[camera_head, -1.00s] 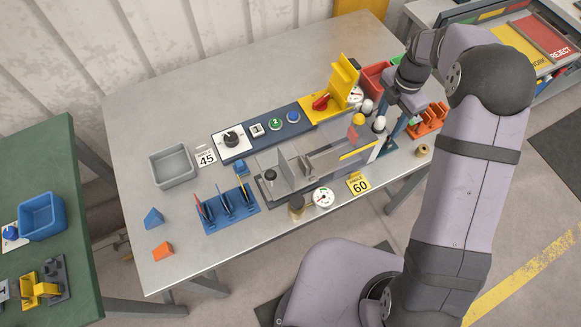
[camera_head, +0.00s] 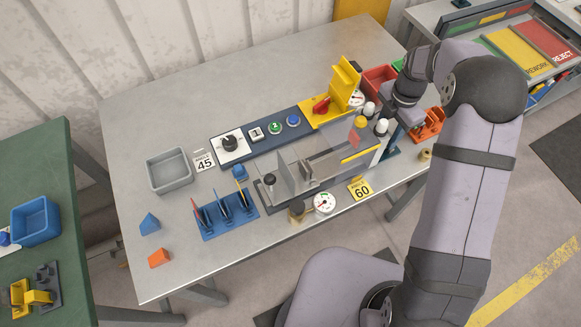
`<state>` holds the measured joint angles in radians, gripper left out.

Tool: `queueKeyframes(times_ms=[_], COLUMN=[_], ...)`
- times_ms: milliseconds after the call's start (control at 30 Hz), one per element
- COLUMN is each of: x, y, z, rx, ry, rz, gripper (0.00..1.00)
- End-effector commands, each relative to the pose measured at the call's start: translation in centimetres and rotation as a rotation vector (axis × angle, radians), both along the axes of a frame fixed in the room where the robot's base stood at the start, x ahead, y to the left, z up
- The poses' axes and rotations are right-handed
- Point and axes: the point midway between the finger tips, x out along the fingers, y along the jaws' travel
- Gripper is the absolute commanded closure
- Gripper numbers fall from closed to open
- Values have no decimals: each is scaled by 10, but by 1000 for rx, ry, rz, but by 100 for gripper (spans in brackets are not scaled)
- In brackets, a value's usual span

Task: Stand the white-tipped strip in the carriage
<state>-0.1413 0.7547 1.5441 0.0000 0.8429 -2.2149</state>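A blue rack (camera_head: 232,217) at the front left of the grey table holds several upright dark strips. One has a red tip and one a yellow-orange tip; I cannot make out a white tip for certain. The bending machine (camera_head: 315,165), with grey plates and a clear guard, stands right of the rack. I cannot tell which of its parts is the carriage. My gripper (camera_head: 412,118) is at the right end of the machine, beside white-capped posts and in front of an orange holder (camera_head: 429,128). Its fingers are small and partly hidden, so their opening and any held strip are unclear.
A control strip with buttons (camera_head: 275,128) and a yellow bracket (camera_head: 346,85) line the machine's back. A grey tray (camera_head: 170,172), blue wedge (camera_head: 150,224) and orange wedge (camera_head: 159,258) lie left. A gauge (camera_head: 324,203) and a 60 sign (camera_head: 360,190) stand in front. The back left table is clear.

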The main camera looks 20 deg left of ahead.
Motion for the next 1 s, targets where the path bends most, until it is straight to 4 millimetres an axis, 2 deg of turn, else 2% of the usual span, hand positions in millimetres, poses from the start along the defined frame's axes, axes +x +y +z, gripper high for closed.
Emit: queueKeyframes(times_ms=[467, 1000], x=[0, 0], y=[0, 0], z=[1, 14], rx=[0, 0], ry=[0, 0], rz=[0, 0], gripper=[76, 76])
